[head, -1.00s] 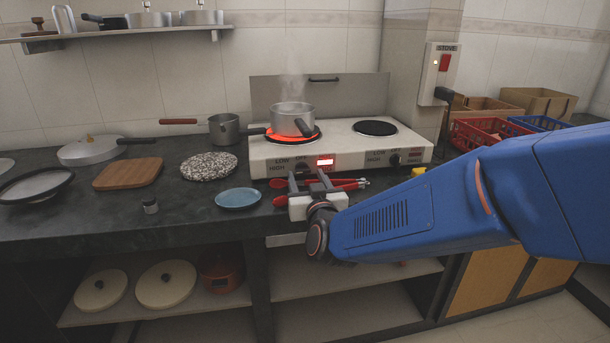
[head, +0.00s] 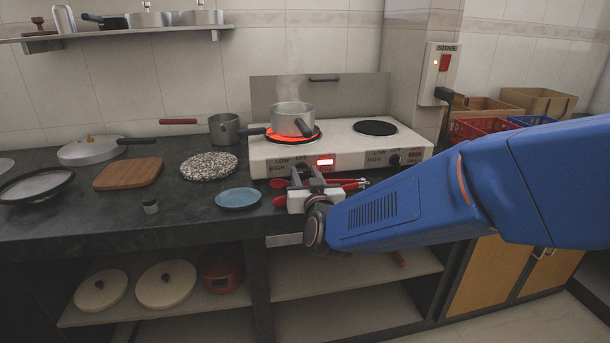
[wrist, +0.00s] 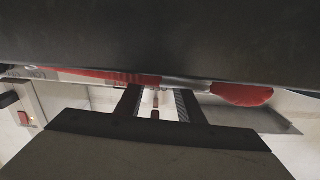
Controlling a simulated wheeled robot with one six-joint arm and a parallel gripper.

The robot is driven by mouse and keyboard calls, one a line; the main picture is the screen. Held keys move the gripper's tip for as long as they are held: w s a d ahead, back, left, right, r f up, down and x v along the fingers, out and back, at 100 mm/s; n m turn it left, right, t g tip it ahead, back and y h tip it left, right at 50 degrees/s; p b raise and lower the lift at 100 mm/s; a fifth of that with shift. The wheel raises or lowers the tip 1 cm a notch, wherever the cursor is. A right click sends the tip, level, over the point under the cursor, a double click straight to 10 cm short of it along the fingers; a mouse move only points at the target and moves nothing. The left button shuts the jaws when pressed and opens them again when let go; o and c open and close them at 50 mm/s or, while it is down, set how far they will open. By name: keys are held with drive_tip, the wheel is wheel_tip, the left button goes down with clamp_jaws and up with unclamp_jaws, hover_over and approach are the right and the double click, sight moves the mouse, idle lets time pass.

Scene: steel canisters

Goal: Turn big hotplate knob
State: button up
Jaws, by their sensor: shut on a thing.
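The white hotplate unit (head: 348,159) stands on the dark counter. A steel pot (head: 292,118) steams on its left plate, which glows red. The left knob, the big hotplate's, is mostly hidden behind my fingers on the front panel. My gripper (head: 305,175) is at that knob, shut on it. A lit red display (head: 325,162) is just right of the fingers. In the wrist view my gripper (wrist: 157,95) has its two fingers a small gap apart, and the knob cannot be made out clearly.
Red-handled utensils (head: 350,184) lie on the counter in front of the unit, close to my gripper. A blue plate (head: 239,198) is to the left. The right plate (head: 375,128) is dark and bare. A stove switch (head: 445,62) is on the wall.

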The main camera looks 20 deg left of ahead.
drive_tip(key=shift+m, duration=0.5)
drive_tip(key=o, duration=1.1)
drive_tip(key=shift+c, duration=0.2)
drive_tip(key=shift+s+d, duration=0.1)
drive_tip(key=shift+s, duration=0.05)
drive_tip(key=v, duration=1.7)
drive_tip(key=shift+d, duration=0.15)
